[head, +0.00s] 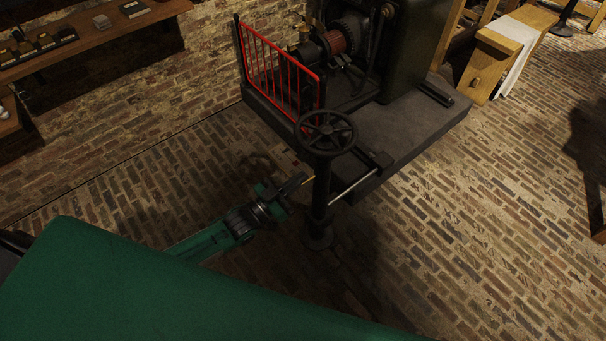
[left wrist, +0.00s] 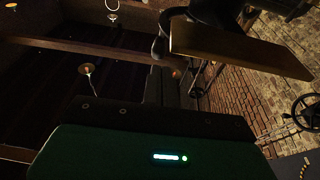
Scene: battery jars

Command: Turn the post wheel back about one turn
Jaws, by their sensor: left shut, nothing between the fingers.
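The post wheel (head: 325,132) is a dark spoked handwheel lying roughly flat on top of a dark upright post (head: 320,205) that stands on the brick floor. A rod runs from the post to the machine plinth. My left gripper (head: 300,183) reaches in from the left on a green arm. It is shut and empty, below the wheel's level in the picture and just left of the post. I cannot tell whether its tips touch the post. My right gripper is out of view.
The dark plinth (head: 415,122) behind the post carries a machine and a red railing (head: 282,70). A wooden shelf (head: 95,32) with small items is at upper left. A wooden bench (head: 497,55) stands at upper right.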

